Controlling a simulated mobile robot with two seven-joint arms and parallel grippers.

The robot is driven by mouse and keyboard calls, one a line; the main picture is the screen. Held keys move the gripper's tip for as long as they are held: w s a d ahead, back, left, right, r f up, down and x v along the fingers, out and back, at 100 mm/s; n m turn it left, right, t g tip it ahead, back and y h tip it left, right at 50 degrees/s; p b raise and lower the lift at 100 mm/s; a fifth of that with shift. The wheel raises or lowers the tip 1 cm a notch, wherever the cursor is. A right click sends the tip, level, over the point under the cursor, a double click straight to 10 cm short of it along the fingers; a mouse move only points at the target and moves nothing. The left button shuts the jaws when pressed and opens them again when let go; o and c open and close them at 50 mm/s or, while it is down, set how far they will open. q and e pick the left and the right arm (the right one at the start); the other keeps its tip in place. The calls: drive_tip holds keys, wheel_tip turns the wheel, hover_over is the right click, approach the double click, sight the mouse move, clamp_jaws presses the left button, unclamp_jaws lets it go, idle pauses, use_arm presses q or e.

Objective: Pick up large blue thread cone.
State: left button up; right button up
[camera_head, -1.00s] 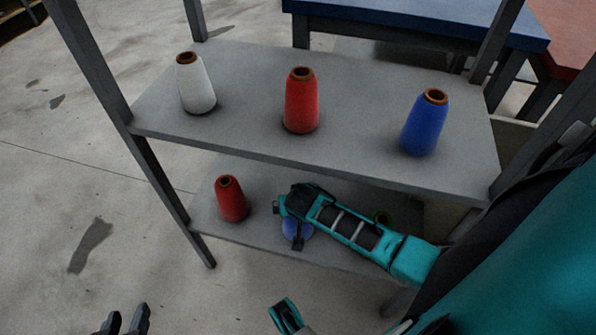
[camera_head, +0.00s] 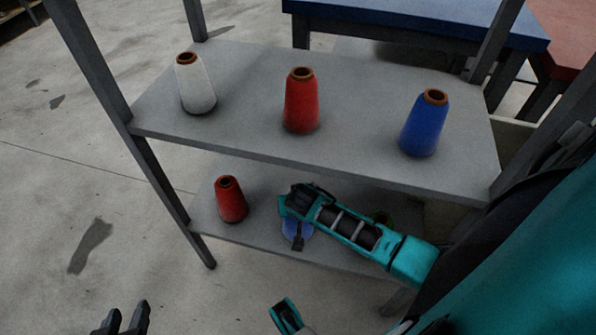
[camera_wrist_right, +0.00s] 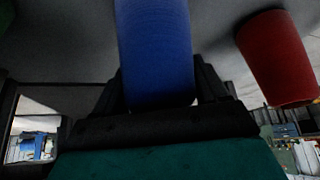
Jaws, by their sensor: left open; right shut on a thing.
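A blue thread cone stands on the lower shelf, mostly hidden under my right gripper (camera_head: 294,218) in the head view. In the right wrist view this blue thread cone (camera_wrist_right: 156,50) is between the fingers of my right gripper (camera_wrist_right: 160,92), which is shut on it. Whether its base is off the shelf cannot be told. Another blue thread cone (camera_head: 424,124) with a brown core stands upright at the right of the upper shelf, apart from both grippers. My left gripper (camera_head: 122,322) is open and empty over the floor at the lower left.
The upper shelf (camera_head: 240,100) also holds a white cone (camera_head: 196,86) and a red cone (camera_head: 301,104). A smaller red cone (camera_head: 231,200) stands left of my right gripper on the lower shelf (camera_head: 250,236). Shelf posts (camera_head: 118,105) flank the space.

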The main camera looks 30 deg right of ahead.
clamp_jaws()
drive_tip(key=shift+w, duration=0.1)
drive_tip(key=shift+r, duration=0.2)
